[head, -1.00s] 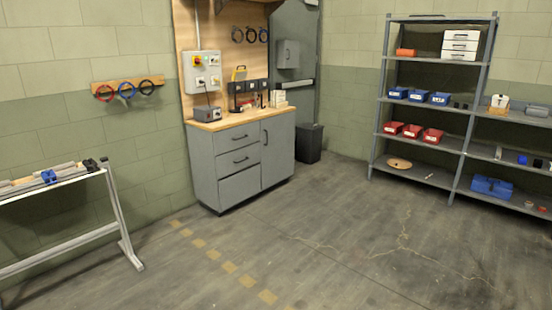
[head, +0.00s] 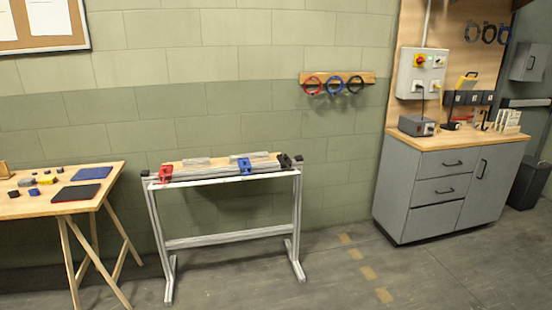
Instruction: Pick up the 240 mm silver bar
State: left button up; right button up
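Several silver-grey bars lie on the aluminium stand (head: 222,243) against the wall. One short light bar (head: 197,162) lies on a wooden board at the left of its top. Longer grey bars (head: 210,172) run along the top between a red clamp-like part (head: 165,173) and a blue one (head: 243,167). I cannot tell from here which is the 240 mm bar. Neither of my grippers is in view.
A wooden trestle table (head: 40,206) with small parts and mats stands at left. A grey cabinet (head: 440,190) stands at right, a dark bin (head: 529,186) beyond it. Coloured cables (head: 335,85) hang on the wall. Floor before the stand looks clear.

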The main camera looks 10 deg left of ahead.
aim_at(256, 156)
jog(key=i+j+u, duration=0.2)
jog(key=i+u, duration=0.2)
jog(key=i, duration=0.15)
jog(key=i+j+u, duration=0.1)
jog(key=i+u, duration=0.25)
jog(key=i, duration=2.6)
